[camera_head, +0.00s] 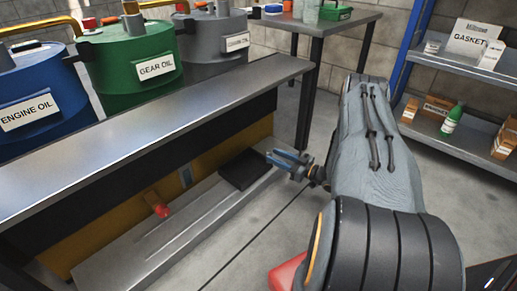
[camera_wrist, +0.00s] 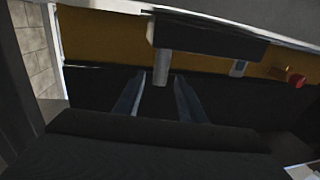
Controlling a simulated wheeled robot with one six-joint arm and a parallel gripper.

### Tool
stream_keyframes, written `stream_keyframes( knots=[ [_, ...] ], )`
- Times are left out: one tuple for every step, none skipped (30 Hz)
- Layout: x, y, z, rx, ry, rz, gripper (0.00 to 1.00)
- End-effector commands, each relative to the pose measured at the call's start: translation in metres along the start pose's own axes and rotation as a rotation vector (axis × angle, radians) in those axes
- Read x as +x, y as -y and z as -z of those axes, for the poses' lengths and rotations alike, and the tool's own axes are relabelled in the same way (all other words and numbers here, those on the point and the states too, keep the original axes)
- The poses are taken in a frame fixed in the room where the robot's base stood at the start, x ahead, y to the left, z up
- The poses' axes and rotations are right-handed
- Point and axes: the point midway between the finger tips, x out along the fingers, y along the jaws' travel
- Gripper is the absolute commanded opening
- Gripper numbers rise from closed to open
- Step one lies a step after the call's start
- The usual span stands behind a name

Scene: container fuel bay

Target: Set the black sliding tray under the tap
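The black tray (camera_head: 245,168) sits on the grey rail at the low shelf, to the right of the tap (camera_head: 160,208), which has a red end. The tray also shows in the wrist view (camera_wrist: 210,36), which looks upside down, with a grey post-like handle (camera_wrist: 162,66) on it. My gripper (camera_head: 276,159) is at the tray's right edge. In the wrist view its fingers (camera_wrist: 160,76) are apart, with the post between or just beyond the tips. Contact cannot be told. The tap's red part (camera_wrist: 297,80) is at the right there.
The grey rail (camera_head: 165,240) is bare below the tap. A dark table (camera_head: 345,22) stands behind. A grey shelf rack (camera_head: 470,150) is at the right. Floor is clear near the rail.

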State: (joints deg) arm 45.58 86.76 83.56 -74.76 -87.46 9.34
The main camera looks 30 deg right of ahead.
Motion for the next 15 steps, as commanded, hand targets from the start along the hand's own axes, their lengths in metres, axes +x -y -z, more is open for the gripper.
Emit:
stream_keyframes(
  knots=[
    [0.005, 0.000, -0.001, 0.000, 0.000, 0.002, 0.37],
    [0.009, 0.001, -0.002, 0.000, 0.000, 0.003, 0.37],
    [0.015, 0.001, -0.002, -0.001, 0.000, 0.004, 0.37],
    [0.020, 0.001, -0.002, -0.001, 0.000, 0.004, 0.37],
    [0.025, 0.001, -0.002, -0.001, -0.001, 0.003, 0.37],
    [0.031, 0.001, -0.002, -0.002, -0.001, 0.004, 0.37],
    [0.036, 0.001, -0.002, -0.002, -0.001, 0.005, 0.37],
    [0.041, 0.001, -0.002, -0.002, -0.001, 0.004, 0.37],
    [0.047, 0.001, -0.002, -0.002, -0.001, 0.003, 0.37],
    [0.051, 0.001, -0.002, -0.002, 0.000, 0.003, 0.37],
    [0.055, 0.001, -0.002, -0.002, 0.000, 0.004, 0.37],
    [0.060, 0.000, -0.002, -0.002, 0.000, 0.003, 0.37],
    [0.063, 0.000, -0.002, -0.002, 0.000, 0.002, 0.37],
    [0.066, 0.000, -0.002, -0.001, 0.000, 0.001, 0.37],
    [0.069, 0.000, -0.002, -0.001, 0.000, 0.002, 0.37]
  ],
)
